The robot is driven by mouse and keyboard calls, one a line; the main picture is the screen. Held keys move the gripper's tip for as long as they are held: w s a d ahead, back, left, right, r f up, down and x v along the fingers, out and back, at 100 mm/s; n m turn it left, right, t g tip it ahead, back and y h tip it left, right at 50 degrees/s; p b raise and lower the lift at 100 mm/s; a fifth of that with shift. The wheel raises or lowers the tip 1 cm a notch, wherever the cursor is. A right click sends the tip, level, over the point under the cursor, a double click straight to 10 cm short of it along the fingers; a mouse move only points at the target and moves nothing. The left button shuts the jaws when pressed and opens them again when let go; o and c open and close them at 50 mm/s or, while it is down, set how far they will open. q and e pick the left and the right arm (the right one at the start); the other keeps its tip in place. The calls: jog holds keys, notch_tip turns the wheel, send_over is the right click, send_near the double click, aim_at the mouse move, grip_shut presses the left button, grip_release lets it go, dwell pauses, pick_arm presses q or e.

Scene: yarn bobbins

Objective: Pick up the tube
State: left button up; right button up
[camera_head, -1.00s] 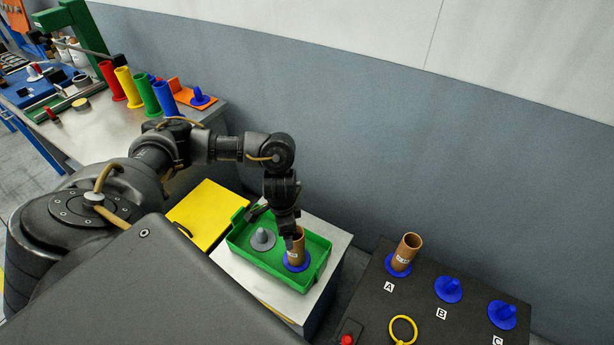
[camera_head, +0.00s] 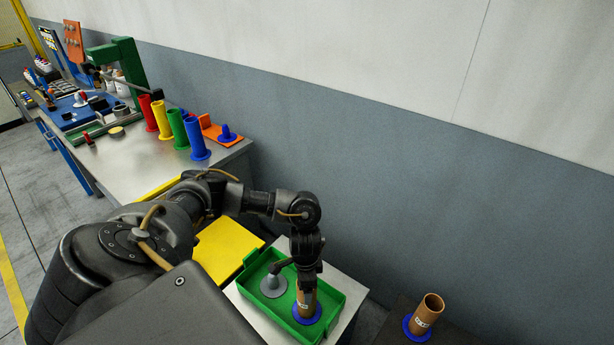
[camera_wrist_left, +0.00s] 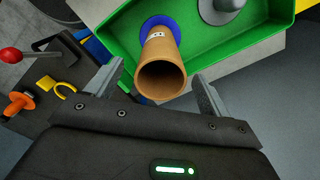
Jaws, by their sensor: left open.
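A brown cardboard tube (camera_head: 306,300) with a white label stands on a blue round base (camera_head: 309,317) inside a green tray (camera_head: 343,290). In the left wrist view the tube (camera_wrist_left: 163,58) points its open mouth toward the camera. My left gripper (camera_head: 304,274) is right above the tube in the head view. In the left wrist view my left gripper (camera_wrist_left: 157,70) is open, with one finger on each side of the tube and a gap at each side. A second brown tube (camera_head: 428,312) stands on a blue base to the right. My right gripper is not in view.
A grey cone-shaped peg (camera_head: 272,284) stands beside the tube in the tray. A yellow panel (camera_head: 228,248) lies left of the tray. A bench (camera_head: 150,160) holds several coloured tubes.

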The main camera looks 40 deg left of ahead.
pick_arm(q)
jog(key=f, duration=0.5)
jog(key=shift+w, duration=0.2)
jog(key=shift+d, duration=0.1)
jog(key=shift+c, duration=0.4)
jog(key=c, duration=1.2)
